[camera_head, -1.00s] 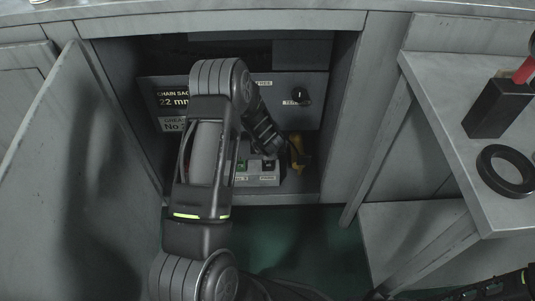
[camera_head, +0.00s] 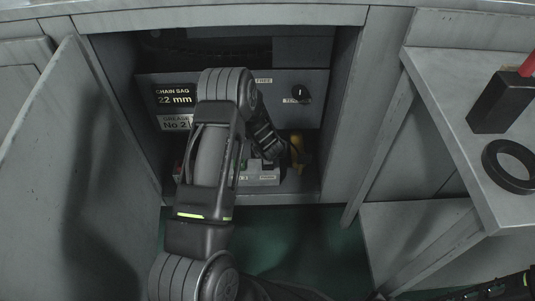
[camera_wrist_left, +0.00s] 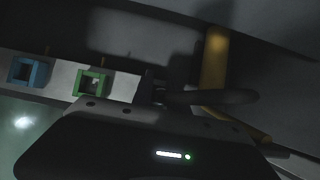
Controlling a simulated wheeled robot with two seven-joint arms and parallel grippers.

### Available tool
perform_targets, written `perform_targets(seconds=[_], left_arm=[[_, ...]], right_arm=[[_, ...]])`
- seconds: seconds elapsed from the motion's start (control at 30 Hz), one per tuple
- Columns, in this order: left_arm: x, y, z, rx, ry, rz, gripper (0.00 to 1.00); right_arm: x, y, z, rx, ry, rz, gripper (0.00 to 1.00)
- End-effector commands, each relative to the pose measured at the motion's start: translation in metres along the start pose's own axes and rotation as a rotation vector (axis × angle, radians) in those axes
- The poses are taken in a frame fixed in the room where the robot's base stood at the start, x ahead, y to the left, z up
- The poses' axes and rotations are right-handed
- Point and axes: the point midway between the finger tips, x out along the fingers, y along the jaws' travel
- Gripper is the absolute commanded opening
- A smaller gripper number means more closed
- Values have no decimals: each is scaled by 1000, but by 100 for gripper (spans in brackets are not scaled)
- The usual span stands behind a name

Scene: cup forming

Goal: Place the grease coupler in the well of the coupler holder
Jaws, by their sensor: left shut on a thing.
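My left arm reaches into the open cabinet, and its gripper (camera_head: 284,160) is down beside a yellow object (camera_head: 297,148) near the cabinet floor. In the left wrist view the gripper (camera_wrist_left: 157,88) is mostly hidden behind its own dark housing. It is shut on a dark piece, probably the grease coupler, with a dark hose-like shape (camera_wrist_left: 215,97) running right from it. The pale holder block (camera_wrist_left: 62,76) has a blue-rimmed square well (camera_wrist_left: 27,72) and a green-rimmed square well (camera_wrist_left: 92,84), both left of the gripper.
The yellow upright (camera_wrist_left: 215,60) stands right of the gripper. A grey panel (camera_head: 275,92) with labels and a black knob (camera_head: 300,93) backs the cabinet. The open door (camera_head: 60,140) is at left. A shelf at right bears a black block (camera_head: 502,102) and black ring (camera_head: 511,166).

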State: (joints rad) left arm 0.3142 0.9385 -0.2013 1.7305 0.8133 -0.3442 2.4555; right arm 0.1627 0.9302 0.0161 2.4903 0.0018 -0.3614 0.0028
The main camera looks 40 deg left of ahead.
Motion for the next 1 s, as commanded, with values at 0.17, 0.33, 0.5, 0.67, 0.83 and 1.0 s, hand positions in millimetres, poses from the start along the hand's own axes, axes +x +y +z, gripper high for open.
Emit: perform_targets(seconds=[0.17, 0.33, 0.5, 0.67, 0.83, 1.0], left_arm=[[1, 0, -1, 0, 0, 0, 30], [1, 0, -1, 0, 0, 0, 41], [1, 0, -1, 0, 0, 0, 41], [-3, 0, 2, 0, 0, 0, 41], [-22, 0, 3, -2, 1, -2, 41], [-57, 0, 4, -1, 0, -2, 41]], right_arm=[[1, 1, -1, 1, 2, 1, 41], [1, 1, -1, 1, 1, 1, 41], [1, 1, 0, 1, 1, 1, 41], [-4, -2, 0, 0, -1, 0, 41], [-8, -5, 2, -3, -5, -2, 41], [-16, -9, 4, -6, -11, -5, 41]])
